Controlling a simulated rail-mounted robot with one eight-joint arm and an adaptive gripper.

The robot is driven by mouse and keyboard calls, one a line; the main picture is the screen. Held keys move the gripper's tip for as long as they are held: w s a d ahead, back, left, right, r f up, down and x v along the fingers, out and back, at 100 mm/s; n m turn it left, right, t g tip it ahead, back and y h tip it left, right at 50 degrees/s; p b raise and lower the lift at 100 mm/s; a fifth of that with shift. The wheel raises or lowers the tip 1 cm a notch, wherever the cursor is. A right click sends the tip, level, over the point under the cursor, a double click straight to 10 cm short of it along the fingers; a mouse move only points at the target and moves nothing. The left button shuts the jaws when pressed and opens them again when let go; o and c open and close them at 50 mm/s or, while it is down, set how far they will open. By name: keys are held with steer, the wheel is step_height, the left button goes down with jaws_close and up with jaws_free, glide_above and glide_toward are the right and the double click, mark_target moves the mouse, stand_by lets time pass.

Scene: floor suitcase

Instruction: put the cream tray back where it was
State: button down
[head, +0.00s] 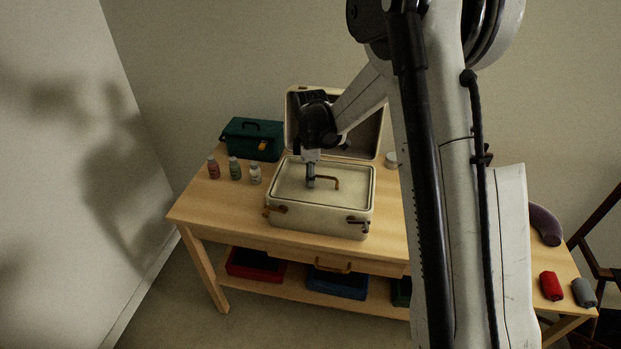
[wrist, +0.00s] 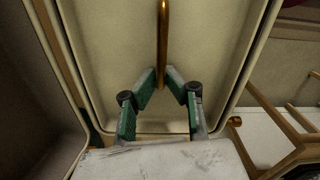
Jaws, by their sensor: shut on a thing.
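The cream tray (head: 287,185) lies level in the mouth of the open cream suitcase (head: 316,217) on the table. Its thin brass-brown handle (head: 328,180) stands up from the middle. My gripper (head: 311,184) reaches down over the tray and is shut on the left end of this handle. In the wrist view, the fingers of my gripper (wrist: 161,80) close around the near end of the handle (wrist: 163,40), with the tray floor (wrist: 112,45) below. I cannot tell whether the tray rests fully on its seat. What lies under the tray is hidden.
The raised suitcase lid (head: 364,135) stands behind. A green toolbox (head: 252,139) and several small bottles (head: 234,168) stand left on the table (head: 205,210). Coloured bins (head: 336,284) sit on the shelf below. Red and grey rolls (head: 551,286) lie far right.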

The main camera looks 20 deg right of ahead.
steer(key=shift+f+b, duration=0.4)
steer(key=shift+b, duration=0.05)
steer(key=c, duration=1.8)
jaws_free()
steer(key=shift+c, duration=0.2)
steer(key=shift+r, duration=0.1)
